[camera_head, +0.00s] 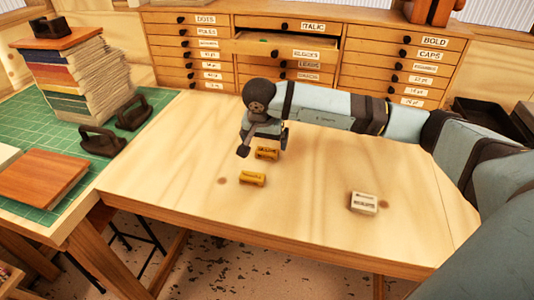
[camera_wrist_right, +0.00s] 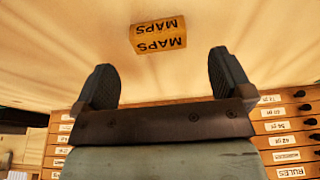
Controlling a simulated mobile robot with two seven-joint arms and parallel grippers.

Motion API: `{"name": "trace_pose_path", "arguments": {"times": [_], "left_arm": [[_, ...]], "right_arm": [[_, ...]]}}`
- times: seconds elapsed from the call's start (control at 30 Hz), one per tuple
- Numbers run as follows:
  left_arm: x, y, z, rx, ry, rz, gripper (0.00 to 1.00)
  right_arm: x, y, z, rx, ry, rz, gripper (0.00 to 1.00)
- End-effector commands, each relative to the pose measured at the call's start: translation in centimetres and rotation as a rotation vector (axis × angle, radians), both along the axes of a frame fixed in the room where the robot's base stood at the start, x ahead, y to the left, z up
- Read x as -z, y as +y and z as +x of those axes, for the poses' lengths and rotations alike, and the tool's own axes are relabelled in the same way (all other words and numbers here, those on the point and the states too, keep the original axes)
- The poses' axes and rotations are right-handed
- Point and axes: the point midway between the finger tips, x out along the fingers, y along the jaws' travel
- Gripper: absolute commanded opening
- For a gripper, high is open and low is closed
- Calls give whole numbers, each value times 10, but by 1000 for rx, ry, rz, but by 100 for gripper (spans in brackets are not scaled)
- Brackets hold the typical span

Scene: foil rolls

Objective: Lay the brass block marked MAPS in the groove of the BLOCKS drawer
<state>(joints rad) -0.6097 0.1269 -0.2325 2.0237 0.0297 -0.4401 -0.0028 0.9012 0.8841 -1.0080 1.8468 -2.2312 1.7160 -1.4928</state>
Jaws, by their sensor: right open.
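The brass block marked MAPS (camera_wrist_right: 158,37) lies on the tabletop in the right wrist view, beyond the fingertips and roughly centred between them. My left gripper is out of view.
A whitish labelled block (camera_head: 364,203) lies at the table's front right. The green mat (camera_head: 63,124) on the left bears a paper stack (camera_head: 85,85), dark metal tools (camera_head: 133,113) and a brown board (camera_head: 43,179). The closed cabinet drawers (camera_head: 413,68) stand behind. The middle tabletop is mostly clear.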

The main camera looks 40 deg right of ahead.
Motion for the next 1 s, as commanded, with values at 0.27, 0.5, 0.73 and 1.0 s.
{"name": "trace_pose_path", "arguments": {"times": [0.27,0.5,0.73,1.0], "left_arm": [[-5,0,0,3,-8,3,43],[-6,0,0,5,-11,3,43],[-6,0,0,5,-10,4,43],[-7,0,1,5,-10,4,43]], "right_arm": [[37,-8,5,1,5,1,98],[47,-11,8,0,1,1,98],[47,-11,8,0,1,1,61],[46,-11,8,0,-1,1,26]]}}
